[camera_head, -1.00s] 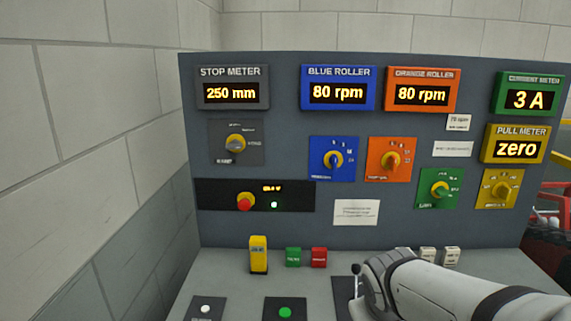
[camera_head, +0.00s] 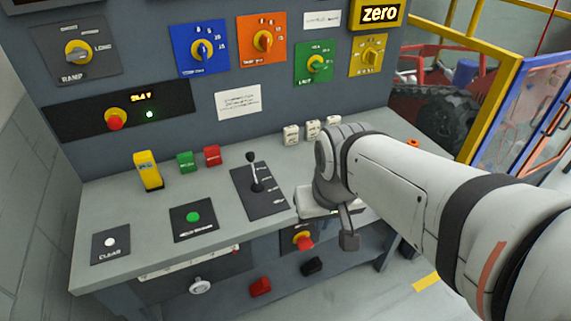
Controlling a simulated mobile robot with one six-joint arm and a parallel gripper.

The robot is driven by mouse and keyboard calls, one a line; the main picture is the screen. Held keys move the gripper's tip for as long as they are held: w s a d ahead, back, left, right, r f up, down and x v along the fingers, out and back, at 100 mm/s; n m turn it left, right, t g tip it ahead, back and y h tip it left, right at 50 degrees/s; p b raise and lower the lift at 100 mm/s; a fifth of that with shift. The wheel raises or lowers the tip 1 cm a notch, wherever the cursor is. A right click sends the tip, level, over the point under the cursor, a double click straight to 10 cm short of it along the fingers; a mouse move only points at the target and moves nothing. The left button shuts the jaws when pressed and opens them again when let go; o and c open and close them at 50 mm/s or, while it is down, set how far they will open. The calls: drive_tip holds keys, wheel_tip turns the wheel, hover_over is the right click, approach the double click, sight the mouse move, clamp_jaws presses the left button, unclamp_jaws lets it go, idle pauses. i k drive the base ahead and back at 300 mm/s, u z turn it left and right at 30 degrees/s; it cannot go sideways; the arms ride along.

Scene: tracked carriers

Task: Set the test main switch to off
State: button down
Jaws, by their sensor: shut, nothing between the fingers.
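A red and yellow rotary switch (camera_head: 303,241) sits on a dark plate on the desk's front, below the top edge. A second red knob on a yellow collar (camera_head: 115,118) is on the black panel strip, beside a lit display and a green lamp. I cannot read a label naming either as the test main switch, nor their settings. My gripper (camera_head: 348,241) is shut and empty, pointing down in front of the desk edge, a little right of the lower switch and apart from it in the picture. My wrist hides part of the desk's right side.
Red and black pedals (camera_head: 260,287) are below. A yellow-framed guard (camera_head: 490,95) stands at right. Floor before the desk's right end is clear.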

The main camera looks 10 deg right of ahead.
sight(305, 244)
drive_tip(key=z, duration=0.1)
drive_tip(key=i, duration=0.1)
drive_tip(key=z, duration=0.05)
drive_tip(key=k, duration=1.65)
drive_tip(key=u, duration=0.95)
drive_tip(key=i, duration=1.4)
drive_tip(key=z, duration=0.55)
